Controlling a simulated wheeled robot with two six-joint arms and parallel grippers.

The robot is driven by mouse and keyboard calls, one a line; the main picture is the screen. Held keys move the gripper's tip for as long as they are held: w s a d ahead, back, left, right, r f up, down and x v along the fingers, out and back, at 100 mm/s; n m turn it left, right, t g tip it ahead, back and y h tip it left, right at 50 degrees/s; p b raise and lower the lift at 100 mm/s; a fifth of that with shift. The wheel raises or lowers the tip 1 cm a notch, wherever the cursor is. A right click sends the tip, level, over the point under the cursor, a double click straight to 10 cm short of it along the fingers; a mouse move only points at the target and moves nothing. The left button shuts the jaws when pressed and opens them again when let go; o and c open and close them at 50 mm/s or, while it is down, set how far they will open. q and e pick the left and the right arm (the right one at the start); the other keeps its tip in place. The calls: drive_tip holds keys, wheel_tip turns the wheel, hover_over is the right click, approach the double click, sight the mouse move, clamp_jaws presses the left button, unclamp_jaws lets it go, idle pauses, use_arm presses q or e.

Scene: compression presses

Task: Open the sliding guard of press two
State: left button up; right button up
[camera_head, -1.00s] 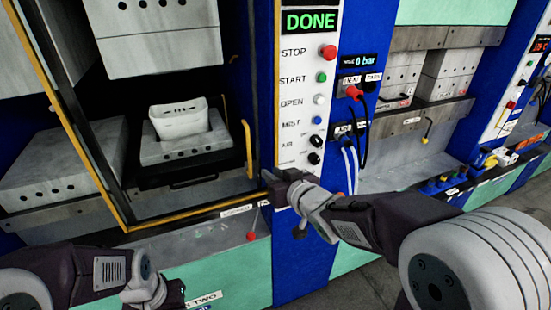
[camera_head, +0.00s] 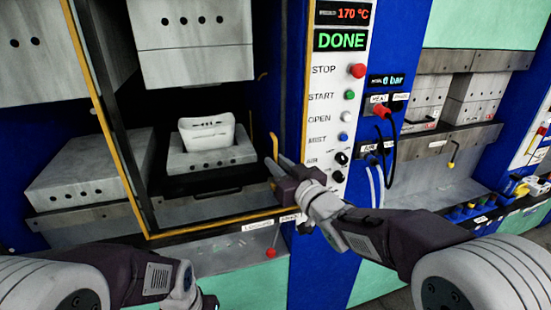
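The guard of press two shows as a yellow-edged dark frame (camera_head: 117,135) around the press opening. Whether a clear pane fills it I cannot tell. A yellow upright handle (camera_head: 274,146) stands near its right side. My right gripper (camera_head: 278,172) is at the lower end of this handle and overlaps it in the picture. I cannot tell whether it touches the handle or how far its fingers are apart. Behind the frame, a white moulded part (camera_head: 206,134) sits in the lower mould block (camera_head: 212,156). My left gripper (camera_head: 203,302) is low at the bottom edge, largely cut off.
The control panel (camera_head: 331,100) right of the opening reads DONE, with a red stop button (camera_head: 357,71) and several others. Hoses (camera_head: 377,180) hang beside it. A red knob (camera_head: 271,253) sits on the ledge under the guard. Another press (camera_head: 465,100) stands at the right.

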drive_tip(key=shift+w+a, duration=0.3)
drive_tip(key=shift+w, duration=0.3)
drive_tip(key=shift+s, duration=0.1)
clamp_jaws()
idle(0.9)
